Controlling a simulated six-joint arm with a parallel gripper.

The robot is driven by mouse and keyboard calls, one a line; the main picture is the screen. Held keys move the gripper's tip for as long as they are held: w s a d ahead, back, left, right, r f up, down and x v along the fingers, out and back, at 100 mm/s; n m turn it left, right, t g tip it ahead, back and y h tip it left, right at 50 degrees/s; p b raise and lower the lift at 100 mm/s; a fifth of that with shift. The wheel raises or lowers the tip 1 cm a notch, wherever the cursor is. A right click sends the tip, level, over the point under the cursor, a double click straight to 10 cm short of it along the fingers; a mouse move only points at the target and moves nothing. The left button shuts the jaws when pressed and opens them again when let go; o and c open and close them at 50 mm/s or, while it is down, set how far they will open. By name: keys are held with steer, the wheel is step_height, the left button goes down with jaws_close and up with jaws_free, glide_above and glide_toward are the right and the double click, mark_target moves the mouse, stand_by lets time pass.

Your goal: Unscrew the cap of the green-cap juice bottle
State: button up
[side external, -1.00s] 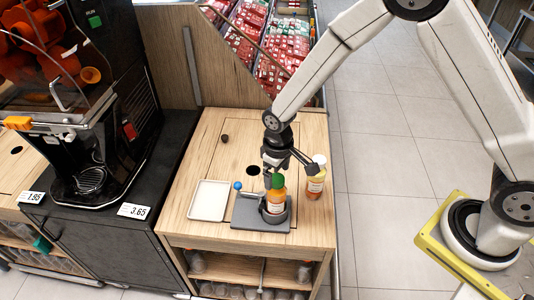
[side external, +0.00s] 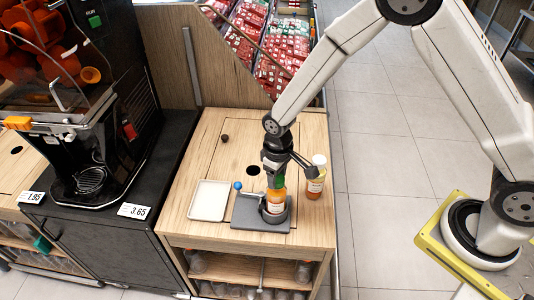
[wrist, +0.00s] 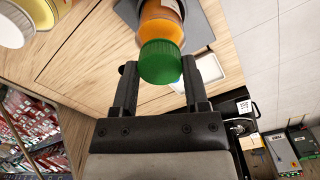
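The green-cap juice bottle (side external: 275,203) stands upright in the round holder of a grey fixture (side external: 246,213) on the wooden counter. Its green cap (wrist: 160,62) is on the bottle and lies between my two fingers in the wrist view. My gripper (side external: 277,182) points down over the bottle from above. In the wrist view my gripper (wrist: 158,88) has its fingers apart, one on each side of the cap, with a visible gap on at least the left side. The side view partly hides the cap behind the fingers.
A white-cap bottle (side external: 316,178) stands close to the right of my gripper. A white tray (side external: 209,201) lies to the left, with a blue ball (side external: 238,185) by the fixture. A black juicer (side external: 95,120) stands further left. The counter behind has a dark hole.

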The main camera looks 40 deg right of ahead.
steer(key=c, duration=0.3)
steer(key=o, duration=0.6)
jaws_close()
steer(key=n, duration=0.3)
steer(key=shift+n, duration=1.1)
